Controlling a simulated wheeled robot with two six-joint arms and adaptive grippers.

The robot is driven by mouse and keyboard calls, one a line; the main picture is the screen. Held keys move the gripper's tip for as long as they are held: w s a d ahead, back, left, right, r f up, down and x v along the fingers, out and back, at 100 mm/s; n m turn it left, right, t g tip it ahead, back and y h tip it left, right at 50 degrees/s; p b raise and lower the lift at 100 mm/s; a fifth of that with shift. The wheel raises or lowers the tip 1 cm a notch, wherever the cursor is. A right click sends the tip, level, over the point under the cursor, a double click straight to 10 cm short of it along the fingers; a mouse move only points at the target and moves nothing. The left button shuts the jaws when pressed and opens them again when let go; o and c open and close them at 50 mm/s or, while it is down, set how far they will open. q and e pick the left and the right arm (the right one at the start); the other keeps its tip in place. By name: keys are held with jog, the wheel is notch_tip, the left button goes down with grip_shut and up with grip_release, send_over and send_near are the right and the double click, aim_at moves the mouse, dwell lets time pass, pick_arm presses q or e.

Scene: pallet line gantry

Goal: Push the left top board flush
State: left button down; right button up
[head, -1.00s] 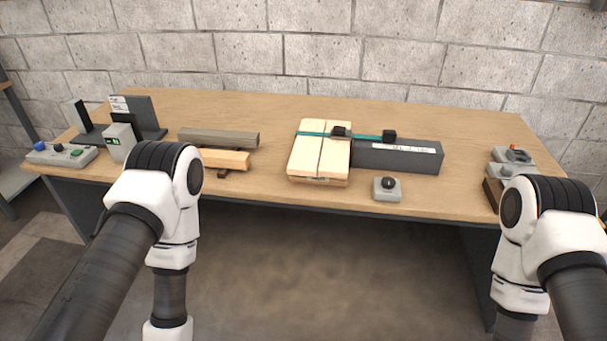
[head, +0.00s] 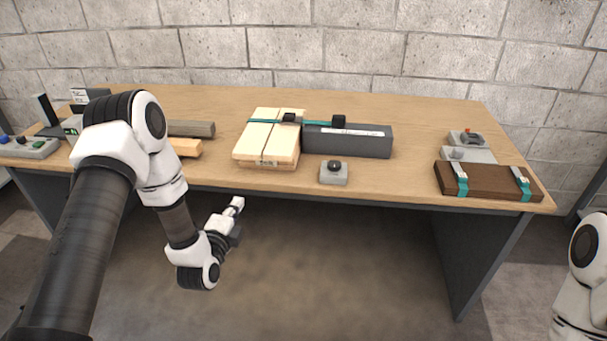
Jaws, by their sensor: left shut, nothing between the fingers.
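A small pallet with pale wooden top boards stands on the table, left of the middle in the head view. Its left top board (head: 251,138) lies beside the right top board (head: 285,142), with a thin dark seam between them. A teal bar (head: 263,121) crosses both near the far end. My left gripper (head: 238,203) is shut and empty, in front of the table's front edge and below the pallet, apart from the boards. My right gripper is out of view; only part of my right arm shows at the lower right.
A long dark grey block (head: 347,143) stands right of the pallet. A grey box with a black knob (head: 333,173) sits near the front edge. A dark brown board with teal straps (head: 488,182) lies at the right. Timber pieces (head: 190,129) lie left of the pallet.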

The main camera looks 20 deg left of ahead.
pick_arm(q)
jog(key=w+r+n+y, duration=0.1)
jog(key=r, duration=0.1)
send_near(247, 154)
jog(key=shift+t, duration=0.4)
jog(key=x, duration=0.4)
jog(key=f+x, duration=0.1)
jog(key=x, duration=0.2)
jog(key=shift+a+f, duration=0.1)
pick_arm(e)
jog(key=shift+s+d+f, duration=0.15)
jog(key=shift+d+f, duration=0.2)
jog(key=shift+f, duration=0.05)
pick_arm(q)
jog(key=shift+w, duration=0.25)
jog(key=b+x, duration=0.1)
jog(key=x, duration=0.3)
jog(key=shift+w+a, duration=0.15)
jog(key=shift+w, duration=0.2)
jog(key=shift+r, duration=0.2)
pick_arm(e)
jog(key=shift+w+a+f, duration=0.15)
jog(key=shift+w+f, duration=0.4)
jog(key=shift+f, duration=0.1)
